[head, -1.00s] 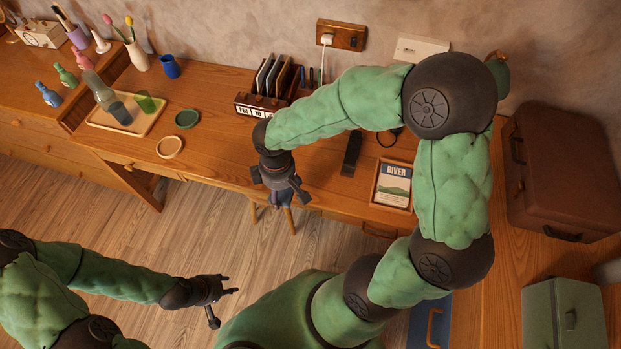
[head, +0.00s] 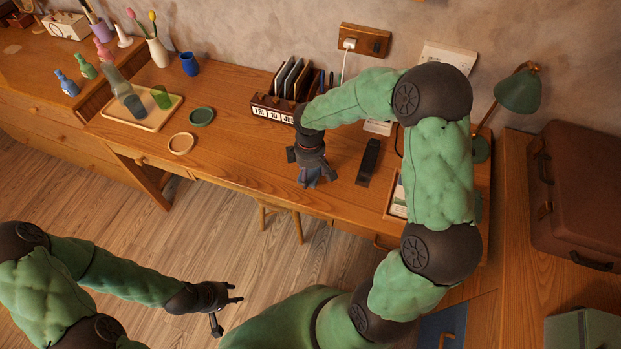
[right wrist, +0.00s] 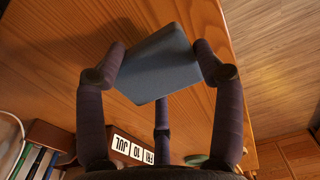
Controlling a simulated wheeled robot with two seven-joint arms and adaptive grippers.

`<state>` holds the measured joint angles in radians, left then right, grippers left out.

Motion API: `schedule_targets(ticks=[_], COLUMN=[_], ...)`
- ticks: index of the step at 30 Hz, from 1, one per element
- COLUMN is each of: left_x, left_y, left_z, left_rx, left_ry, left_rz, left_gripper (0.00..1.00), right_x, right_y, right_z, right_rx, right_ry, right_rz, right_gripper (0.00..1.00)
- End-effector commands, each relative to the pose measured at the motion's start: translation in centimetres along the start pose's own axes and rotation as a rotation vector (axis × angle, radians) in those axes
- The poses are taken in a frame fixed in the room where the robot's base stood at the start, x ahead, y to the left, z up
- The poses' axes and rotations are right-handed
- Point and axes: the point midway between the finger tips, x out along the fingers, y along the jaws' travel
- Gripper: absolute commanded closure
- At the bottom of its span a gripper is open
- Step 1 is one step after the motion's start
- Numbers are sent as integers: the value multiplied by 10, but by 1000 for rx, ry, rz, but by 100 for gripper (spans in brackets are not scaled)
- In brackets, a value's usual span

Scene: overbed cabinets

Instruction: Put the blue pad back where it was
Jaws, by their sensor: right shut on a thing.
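The blue pad (right wrist: 160,65) is a flat blue-grey slab held between the fingers of my right gripper (right wrist: 158,75) in the right wrist view. In the head view my right gripper (head: 314,180) points down over the front part of the desk, and only a bit of the pad shows between its fingers. I cannot tell whether the pad touches the desktop. My left gripper (head: 228,307) is empty and its fingers are spread, low over the floor at the lower left, away from the desk.
A desk organizer with a date display (head: 273,113) stands behind my right gripper. A dark slim object (head: 368,162) lies to its right, near a framed card (head: 398,199). A green coaster (head: 202,116), a beige coaster (head: 181,143) and a tray (head: 133,121) are left. The desktop between is clear.

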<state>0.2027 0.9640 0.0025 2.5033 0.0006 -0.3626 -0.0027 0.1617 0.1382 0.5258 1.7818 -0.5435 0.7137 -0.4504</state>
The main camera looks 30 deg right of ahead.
Motion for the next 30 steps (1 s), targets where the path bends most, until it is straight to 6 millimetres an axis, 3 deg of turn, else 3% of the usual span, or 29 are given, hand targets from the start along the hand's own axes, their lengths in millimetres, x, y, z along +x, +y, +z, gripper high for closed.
schedule_targets(ticks=[10, 23, 24, 25, 26, 30], left_x=[22, 23, 22, 22, 22, 22], left_y=[-8, -8, -8, -8, -8, -8], left_z=[-1, -1, -1, -1, -1, -1], left_rx=[0, 0, 0, 0, 0, 0], left_ry=[0, 0, 0, 0, 0, 0], left_rz=[0, 0, 0, 0, 0, 0], left_gripper=[60, 60, 60, 60, 60, 60], right_x=[39, 43, 42, 42, 42, 42], right_y=[8, 8, 8, 8, 8, 8], right_z=[0, 0, 0, 0, 0, 0], right_rx=[-1, 0, 0, 0, 0, 0], right_ry=[0, 0, 0, 0, 0, 0], right_rz=[0, 0, 0, 0, 0, 0], right_gripper=[62, 62, 23, 15, 8, 8])
